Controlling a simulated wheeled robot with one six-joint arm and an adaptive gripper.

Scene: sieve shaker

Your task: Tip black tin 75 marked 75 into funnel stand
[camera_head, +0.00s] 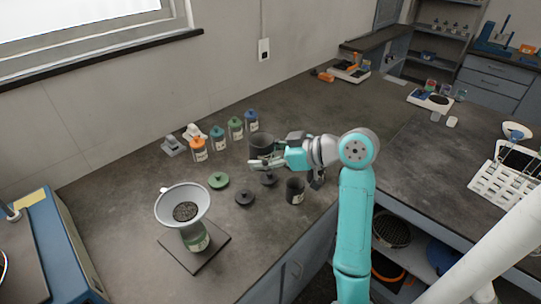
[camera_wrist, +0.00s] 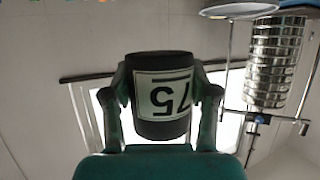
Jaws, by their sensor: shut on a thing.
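My gripper (camera_head: 264,161) is shut on black tin 75 (camera_head: 261,143). In the wrist view the tin (camera_wrist: 163,118) sits between the two fingers (camera_wrist: 163,105), and its white label reads 75 upside down in the picture. In the head view the tin is above the bench, beside the coloured-lid jars, and looks about upright; its contents are hidden. The funnel stand's pale funnel (camera_head: 168,198) is at the lower left, well apart from the gripper. Dark grains lie in the funnel. A green-tinted jar (camera_head: 196,240) stands under it on a dark square plate (camera_head: 213,252).
Another black tin (camera_head: 295,191) stands near the bench's front edge. A green lid (camera_head: 219,180) and dark lids (camera_head: 244,198) lie between gripper and funnel. Several jars, including an orange-lidded one (camera_head: 199,150), stand behind. A blue machine (camera_head: 58,250) is at the far left.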

